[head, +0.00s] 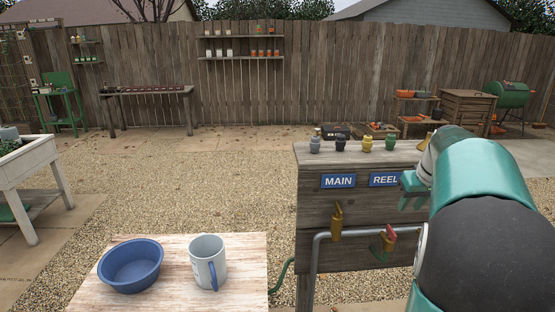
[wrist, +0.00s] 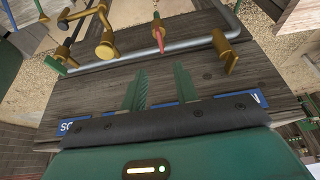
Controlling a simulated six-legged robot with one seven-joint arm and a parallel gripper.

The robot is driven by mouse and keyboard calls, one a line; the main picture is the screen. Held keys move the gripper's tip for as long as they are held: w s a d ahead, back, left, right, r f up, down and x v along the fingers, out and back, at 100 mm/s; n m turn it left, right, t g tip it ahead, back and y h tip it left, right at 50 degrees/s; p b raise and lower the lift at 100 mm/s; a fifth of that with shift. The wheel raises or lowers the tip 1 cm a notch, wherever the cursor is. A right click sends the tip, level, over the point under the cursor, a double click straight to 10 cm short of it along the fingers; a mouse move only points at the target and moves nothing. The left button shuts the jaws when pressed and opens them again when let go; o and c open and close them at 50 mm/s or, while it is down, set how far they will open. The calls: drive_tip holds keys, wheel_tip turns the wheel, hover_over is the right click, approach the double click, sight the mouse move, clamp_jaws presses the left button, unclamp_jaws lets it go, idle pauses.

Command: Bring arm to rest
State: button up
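My gripper (head: 413,191) is in front of the wooden valve panel (head: 315,201), at the right of the head view, near the blue REEL sign (head: 384,180). In the wrist view, the two green serrated fingers of my gripper (wrist: 160,86) stand apart with nothing between them. Bare panel boards show behind the gap. A valve with a red handle (wrist: 158,32) is beyond the fingertips, apart from them. My teal and black arm covers the right part of the panel in the head view.
A grey pipe (head: 316,262) and a brass valve (head: 337,222) stick out from the panel. Several hose connectors (head: 367,143) stand on its top. A table (head: 180,296) with a blue bowl (head: 131,265) and a mug (head: 208,262) is at front left. Gravel beyond is clear.

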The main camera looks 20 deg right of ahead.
drive_tip(key=shift+a, duration=0.1)
drive_tip(key=s+a+r+n, duration=0.1)
drive_tip(key=a, duration=1)
drive_tip(key=s+a+r+n, duration=0.1)
drive_tip(key=s+a, duration=0.1)
drive_tip(key=a, duration=1)
drive_tip(key=s+a+f, duration=0.3)
drive_tip(key=s+a, duration=0.3)
drive_tip(key=a, duration=0.2)
drive_tip(key=s+a+f+n+t+y, duration=0.1)
drive_tip(key=s+a+f, duration=0.2)
drive_tip(key=s+a, duration=0.2)
drive_tip(key=a, duration=0.3)
drive_tip(key=shift+s+a+f, duration=0.2)
drive_tip(key=shift+s+f, duration=0.05)
drive_tip(key=shift+s, duration=0.1)
